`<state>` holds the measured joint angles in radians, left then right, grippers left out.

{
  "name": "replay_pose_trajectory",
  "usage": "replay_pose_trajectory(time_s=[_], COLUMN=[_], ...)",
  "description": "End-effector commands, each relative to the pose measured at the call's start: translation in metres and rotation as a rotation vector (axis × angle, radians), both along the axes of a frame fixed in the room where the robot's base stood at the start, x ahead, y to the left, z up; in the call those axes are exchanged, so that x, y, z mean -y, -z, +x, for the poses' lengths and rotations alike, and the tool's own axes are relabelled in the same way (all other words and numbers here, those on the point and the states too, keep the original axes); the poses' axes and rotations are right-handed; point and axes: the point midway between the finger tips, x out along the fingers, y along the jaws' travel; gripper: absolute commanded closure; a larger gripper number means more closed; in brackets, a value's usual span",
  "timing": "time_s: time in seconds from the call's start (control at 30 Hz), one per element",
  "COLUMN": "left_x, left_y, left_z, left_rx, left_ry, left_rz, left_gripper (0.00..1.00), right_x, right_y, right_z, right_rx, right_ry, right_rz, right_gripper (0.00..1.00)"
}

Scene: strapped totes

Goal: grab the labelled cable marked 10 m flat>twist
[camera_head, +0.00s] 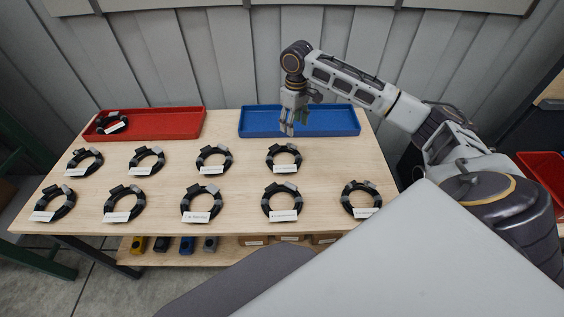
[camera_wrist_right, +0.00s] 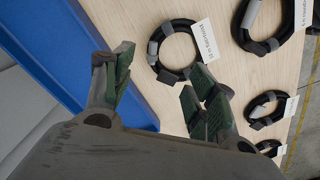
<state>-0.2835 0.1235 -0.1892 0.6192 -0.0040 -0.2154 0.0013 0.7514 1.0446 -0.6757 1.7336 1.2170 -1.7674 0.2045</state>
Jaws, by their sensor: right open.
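Several coiled black cables with grey straps and white labels lie in two rows on the wooden table. The back row's rightmost cable (camera_head: 298,158) is nearest my right gripper (camera_head: 289,126). In the right wrist view, a cable (camera_wrist_right: 170,28) with a white label (camera_wrist_right: 206,40) lies just beyond the fingers; its print seems to start with "10 m", but the rest is too blurred to be sure. My right gripper also shows in the wrist view (camera_wrist_right: 160,88), open and empty, above the blue tray's front edge. Labels in the head view are too small to read. My left gripper is out of view.
A blue tray (camera_head: 340,122) stands at the back right of the table (camera_head: 230,240). A red tray (camera_head: 170,125) at the back left holds one cable (camera_head: 103,121). A lower shelf holds small coloured items. A grey wall stands behind.

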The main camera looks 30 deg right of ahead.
Motion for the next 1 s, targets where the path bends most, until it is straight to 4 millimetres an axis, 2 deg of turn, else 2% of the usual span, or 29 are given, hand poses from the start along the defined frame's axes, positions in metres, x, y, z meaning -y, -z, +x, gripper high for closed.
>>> replay_pose_trajectory(time_s=[0.57,0.77,1.0], left_x=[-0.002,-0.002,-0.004], left_y=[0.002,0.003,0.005], left_z=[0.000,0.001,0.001], left_rx=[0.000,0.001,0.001], left_ry=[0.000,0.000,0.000], left_rz=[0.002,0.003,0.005], left_gripper=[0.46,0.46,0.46], right_x=[0.001,0.001,0.002], right_y=[0.005,0.024,0.056], right_z=[0.000,0.000,0.000], right_rx=[-0.001,-0.002,-0.002], right_ry=[0.002,0.002,0.003], right_rz=[0.000,0.000,-0.001], right_gripper=[0.43,0.43,0.43])
